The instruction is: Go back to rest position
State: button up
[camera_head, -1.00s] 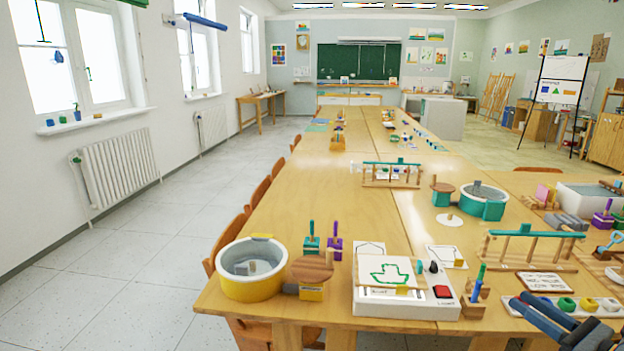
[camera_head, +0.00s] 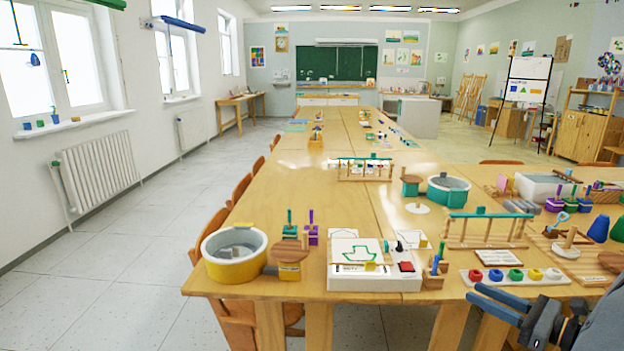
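My gripper (camera_head: 477,294) is at the lower right, over the table's front edge. Its two dark blue fingers point left with a gap between them, and nothing shows between them. It is in front of the white paint tray (camera_head: 478,284), which holds several coloured pots. The rest of my arm runs out of the picture at the lower right.
The long wooden table (camera_head: 300,180) carries a yellow basin (camera_head: 235,272), a white light box (camera_head: 350,283), a teal-topped wooden rack (camera_head: 487,229) and a teal basin (camera_head: 447,191). Open floor (camera_head: 140,240) lies to the left, with a radiator (camera_head: 98,172) along the wall.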

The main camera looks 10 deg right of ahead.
jog(key=a+r+n+g+y, duration=0.3)
jog(key=a+n+g, duration=0.65)
jog(key=a, duration=0.95)
jog(key=s+a+r+n+g+h, duration=0.2)
jog(key=s+a+n+g+h, duration=0.3)
jog(key=n, duration=1.5)
jog(key=s+a+h, duration=0.4)
jog(key=a+h, duration=0.2)
jog(key=a, duration=0.2)
jog(key=shift+r+g, duration=0.2)
jog(key=shift+g, duration=0.15)
jog(key=shift+d+n, duration=0.15)
jog(key=shift+n, duration=0.1)
